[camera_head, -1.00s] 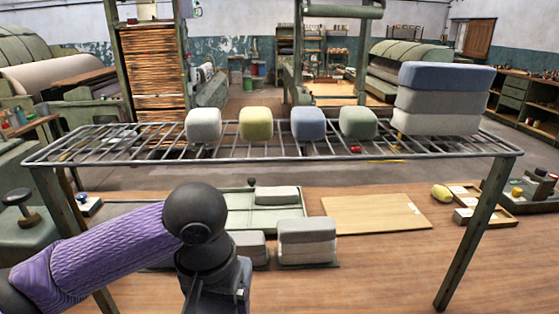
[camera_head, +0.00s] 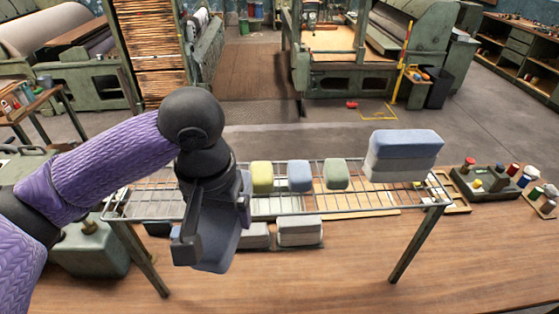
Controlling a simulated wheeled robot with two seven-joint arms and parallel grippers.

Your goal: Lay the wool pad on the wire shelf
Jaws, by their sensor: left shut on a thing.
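My left gripper (camera_head: 190,238) is in front of the left part of the wire shelf (camera_head: 385,203). It is shut on a dark blue-grey pad (camera_head: 222,250), seen partly behind the fingers and hanging tilted. Whether the pad touches the shelf rim is hard to tell. On the shelf stand a yellow block (camera_head: 262,177), a blue block (camera_head: 300,176) and a green block (camera_head: 337,174) in a row. A stack of thick pads (camera_head: 404,150), blue over grey, stands at the shelf's right end. My right gripper is not in view.
Grey pads (camera_head: 300,232) lie on the wooden table (camera_head: 330,275) under the shelf. A tray with small coloured items (camera_head: 490,182) stands at the right. The shelf's front right leg (camera_head: 416,245) is clear of my arm. The strip between the green block and the stack is narrow.

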